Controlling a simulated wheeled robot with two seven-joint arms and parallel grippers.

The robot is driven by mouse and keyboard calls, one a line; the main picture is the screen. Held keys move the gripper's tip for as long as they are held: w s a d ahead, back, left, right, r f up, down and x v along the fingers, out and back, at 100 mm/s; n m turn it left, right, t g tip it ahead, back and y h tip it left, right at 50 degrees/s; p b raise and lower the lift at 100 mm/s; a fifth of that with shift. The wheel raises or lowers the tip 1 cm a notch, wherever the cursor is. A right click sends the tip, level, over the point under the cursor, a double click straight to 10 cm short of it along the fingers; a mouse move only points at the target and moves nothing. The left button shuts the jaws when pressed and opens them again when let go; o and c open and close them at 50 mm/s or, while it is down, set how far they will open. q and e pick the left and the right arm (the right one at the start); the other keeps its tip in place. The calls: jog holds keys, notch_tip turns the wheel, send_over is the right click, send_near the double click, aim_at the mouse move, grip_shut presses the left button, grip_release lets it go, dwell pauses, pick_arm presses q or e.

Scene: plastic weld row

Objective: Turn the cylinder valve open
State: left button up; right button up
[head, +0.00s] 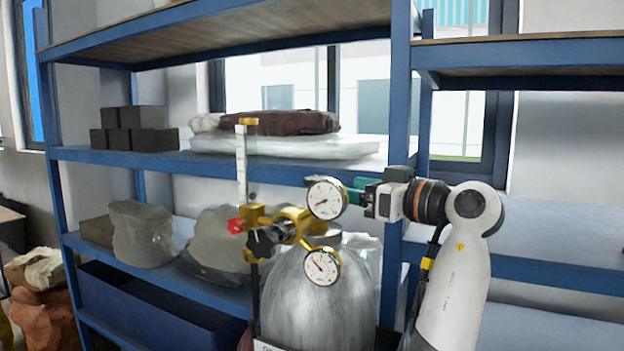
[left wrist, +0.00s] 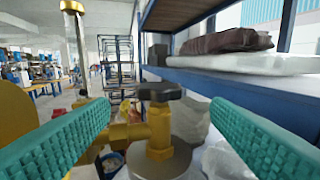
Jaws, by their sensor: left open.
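The grey gas cylinder (head: 310,305) stands upright in front of the shelves. A brass regulator (head: 290,222) with two round gauges (head: 325,199) and a black front knob (head: 261,243) sits at its top. In the left wrist view the dark valve handwheel (left wrist: 160,91) tops a brass stem (left wrist: 159,130) on the cylinder shoulder; in the head view I cannot make it out behind the upper gauge. My left gripper (head: 357,190) is just right of that gauge. Its green fingers (left wrist: 160,112) are open, one on each side of the handwheel in the picture, apart from it. My right gripper is not in view.
A clear upright flowmeter tube (head: 241,165) with a red knob (head: 236,226) stands left of the regulator. Blue shelving (head: 398,90) behind carries dark boxes (head: 130,130), bags (head: 142,234) and a brown bundle (head: 290,123). A blue bin (head: 150,310) is low at left.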

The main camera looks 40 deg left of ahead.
aim_at(316, 177)
pick_arm(q)
jog(key=a+p, duration=0.1)
jog(key=a, duration=0.3)
jog(key=a+p, duration=0.2)
jog(key=a, duration=0.2)
jog(key=shift+s+a+r+p, duration=0.2)
jog(key=shift+p, duration=0.1)
jog(key=shift+a+f, duration=0.2)
jog(key=shift+a, duration=0.55)
jog(key=shift+c, duration=0.2)
jog(key=c, duration=0.9)
